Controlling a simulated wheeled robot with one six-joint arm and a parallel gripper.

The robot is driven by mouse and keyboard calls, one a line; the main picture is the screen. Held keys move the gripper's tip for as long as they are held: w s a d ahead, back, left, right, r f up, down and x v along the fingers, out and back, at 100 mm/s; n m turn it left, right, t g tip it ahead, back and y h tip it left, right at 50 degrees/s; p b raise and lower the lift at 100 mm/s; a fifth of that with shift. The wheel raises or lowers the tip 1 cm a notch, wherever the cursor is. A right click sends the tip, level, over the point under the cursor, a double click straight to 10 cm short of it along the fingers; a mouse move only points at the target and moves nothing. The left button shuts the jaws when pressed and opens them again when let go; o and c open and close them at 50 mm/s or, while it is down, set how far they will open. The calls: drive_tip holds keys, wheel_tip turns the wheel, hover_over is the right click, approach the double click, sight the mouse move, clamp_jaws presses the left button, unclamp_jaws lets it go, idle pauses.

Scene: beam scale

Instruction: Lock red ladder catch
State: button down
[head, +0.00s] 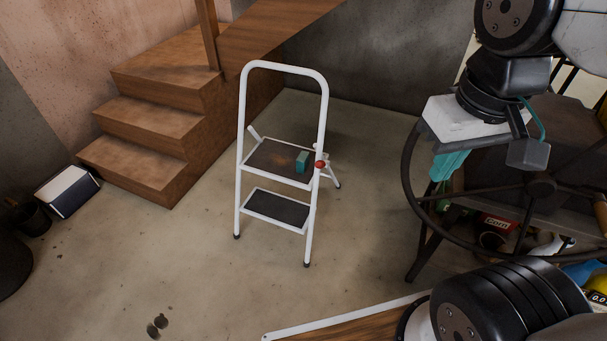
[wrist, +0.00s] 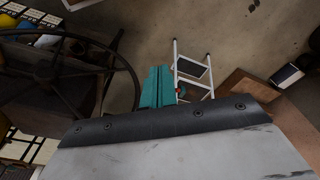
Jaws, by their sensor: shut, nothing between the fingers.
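A white folding step ladder (head: 241,170) stands open on the floor in the middle of the head view, with two dark treads. Its red catch (head: 320,164) sits on the right side rail at the height of the upper tread. A small teal block (head: 302,161) is on the upper tread. My gripper (head: 447,166), with teal fingers, is shut and empty, well to the right of the ladder and apart from it. In the wrist view the shut fingers (wrist: 158,86) partly cover the ladder (wrist: 193,83); a bit of red shows beside them. I cannot tell the catch's exact position.
A cart with a large dark spoked wheel (head: 408,180) and cans stands at the right, close to my gripper. Wooden stairs (head: 150,130) rise behind the ladder at left. A dark blue and white box (head: 67,190) lies far left. The floor before the ladder is clear.

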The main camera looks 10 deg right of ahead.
drive_tip(key=w+d+f+n+g+h, duration=0.1)
drive_tip(key=w+d+f+n+h, duration=0.15)
drive_tip(key=w, duration=0.45)
drive_tip(key=w+d+f+n+g+h, duration=0.1)
drive_tip(key=w+d+n+h, duration=0.25)
drive_tip(key=w, duration=0.35)
drive_tip(key=w+a+f+n+t+h, duration=0.1)
drive_tip(key=w+f+n+h, duration=0.2)
drive_tip(key=w+f, duration=0.35)
drive_tip(key=w+f+n+t+h, duration=0.15)
drive_tip(key=w+f+n, duration=0.25)
drive_tip(key=w, duration=0.5)
drive_tip(key=w+a+f+n+t, duration=0.3)
drive_tip(key=w+a+f+n, duration=0.1)
drive_tip(key=f, duration=0.4)
drive_tip(key=w+a+f+n+t, duration=0.25)
drive_tip(key=w+f+n, duration=0.2)
drive_tip(key=f, duration=0.25)
drive_tip(key=a+f+n+t+y, duration=0.1)
drive_tip(key=a+f+n, duration=0.2)
drive_tip(key=f, duration=0.6)
drive_tip(key=a+f+n+t+y, duration=0.2)
drive_tip(key=a+f+n, duration=0.2)
drive_tip(key=f, duration=0.6)
drive_tip(key=shift+w+a, duration=0.2)
drive_tip(key=shift+a, duration=0.8)
drive_tip(key=shift+f, duration=0.1)
